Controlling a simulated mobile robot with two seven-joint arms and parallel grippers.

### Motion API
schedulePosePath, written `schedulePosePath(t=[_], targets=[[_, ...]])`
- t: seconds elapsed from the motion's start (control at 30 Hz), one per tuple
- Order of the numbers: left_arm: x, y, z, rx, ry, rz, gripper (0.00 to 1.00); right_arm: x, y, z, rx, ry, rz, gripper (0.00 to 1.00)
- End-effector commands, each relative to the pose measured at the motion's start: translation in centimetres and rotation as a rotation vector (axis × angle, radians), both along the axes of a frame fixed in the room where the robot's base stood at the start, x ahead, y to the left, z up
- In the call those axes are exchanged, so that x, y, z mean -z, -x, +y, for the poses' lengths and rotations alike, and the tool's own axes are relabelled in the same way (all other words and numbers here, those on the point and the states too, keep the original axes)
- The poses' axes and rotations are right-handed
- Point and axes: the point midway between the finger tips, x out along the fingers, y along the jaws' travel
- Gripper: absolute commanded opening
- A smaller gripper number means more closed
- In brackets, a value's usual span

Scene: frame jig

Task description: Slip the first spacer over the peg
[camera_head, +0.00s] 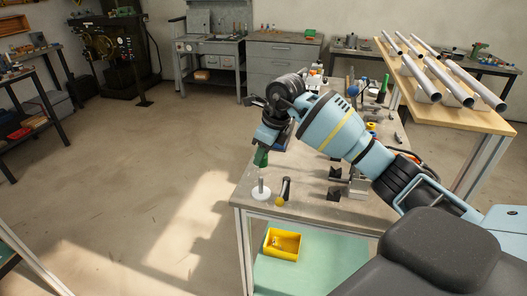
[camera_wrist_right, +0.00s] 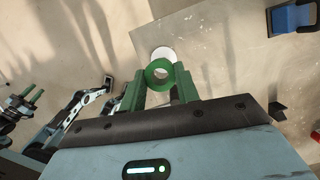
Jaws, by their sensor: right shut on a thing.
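My right gripper (camera_head: 261,164) points down above the near left part of the workbench. In the wrist view my right gripper (camera_wrist_right: 160,84) is shut on a green ring-shaped spacer (camera_wrist_right: 160,86), held between its two green fingers. The peg (camera_head: 261,183) stands upright on a round white base (camera_head: 261,193) near the bench's left edge. The spacer is above the peg and apart from the base. In the wrist view the white base (camera_wrist_right: 163,53) shows partly behind the ring; whether the hole lines up with the peg is unclear.
A yellow-and-black handled item (camera_head: 283,190) stands just right of the peg. Black blocks (camera_head: 333,194) and other small items are further right on the bench (camera_head: 300,206). A yellow bin (camera_head: 283,244) sits on the lower shelf. Open floor lies to the left.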

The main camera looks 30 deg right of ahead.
Motion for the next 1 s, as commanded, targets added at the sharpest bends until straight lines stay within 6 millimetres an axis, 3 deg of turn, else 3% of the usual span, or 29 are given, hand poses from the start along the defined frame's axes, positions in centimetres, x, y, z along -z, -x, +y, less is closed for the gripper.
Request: schedulePosePath(t=[0.27,1.0], targets=[[0.5,0.4,0.0,0.0,0.0,0.012,0.36,0.8,0.0,0.1,-0.003,0.0,0.001,0.09],[2.8,2.0,-0.4,-0.006,0.008,0.06,0.36,5.6,0.0,0.0,-0.004,0.0,0.001,0.09]])
